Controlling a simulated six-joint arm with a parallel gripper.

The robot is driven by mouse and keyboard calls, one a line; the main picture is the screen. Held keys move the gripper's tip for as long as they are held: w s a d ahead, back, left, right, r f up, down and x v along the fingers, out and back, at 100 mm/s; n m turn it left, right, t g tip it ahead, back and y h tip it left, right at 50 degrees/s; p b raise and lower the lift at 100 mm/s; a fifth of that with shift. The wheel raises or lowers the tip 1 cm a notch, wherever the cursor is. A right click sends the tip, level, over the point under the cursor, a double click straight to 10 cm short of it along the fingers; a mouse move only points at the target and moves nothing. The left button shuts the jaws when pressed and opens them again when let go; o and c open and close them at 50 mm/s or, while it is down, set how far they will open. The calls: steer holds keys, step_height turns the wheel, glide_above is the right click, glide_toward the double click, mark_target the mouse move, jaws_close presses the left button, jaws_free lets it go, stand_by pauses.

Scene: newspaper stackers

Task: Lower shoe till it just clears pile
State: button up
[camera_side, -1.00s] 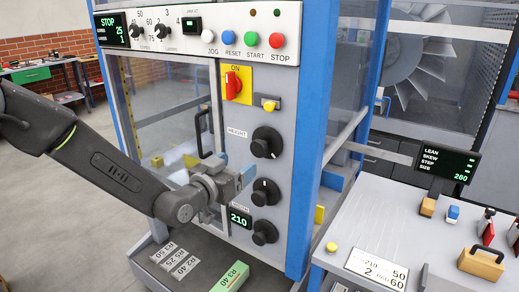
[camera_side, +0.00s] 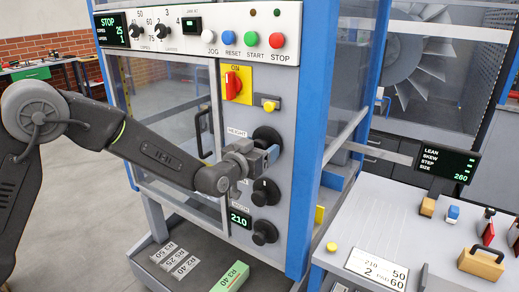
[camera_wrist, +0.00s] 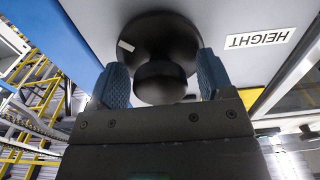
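The black HEIGHT knob (camera_side: 266,138) is on the grey machine panel, with its HEIGHT label (camera_side: 237,131) to its left. My gripper (camera_side: 270,155) is right at this knob in the side view and partly covers it. In the wrist view my gripper's blue fingers (camera_wrist: 160,80) stand apart on either side of the knob's round black grip (camera_wrist: 161,82); I cannot tell whether they touch it. A white mark shows on the knob's wide base. Two more black knobs are below, beside a green display (camera_side: 240,218) reading 210. The shoe and pile cannot be made out.
A top panel (camera_side: 200,20) carries JOG, RESET, START and STOP buttons; its display reads STOP. A red switch (camera_side: 233,85) and a yellow button are above the knob. A blue post (camera_side: 318,150) stands to the right, and a door handle (camera_side: 203,132) to the left.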

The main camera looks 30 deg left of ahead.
steer(key=c, duration=0.9)
steer(key=shift+o, duration=0.2)
steer(key=shift+m, duration=0.4)
steer(key=m, duration=0.3)
steer(key=shift+m, duration=0.3)
steer(key=shift+a+m, duration=0.1)
steer(key=shift+m, duration=2.1)
steer(key=o, duration=0.9)
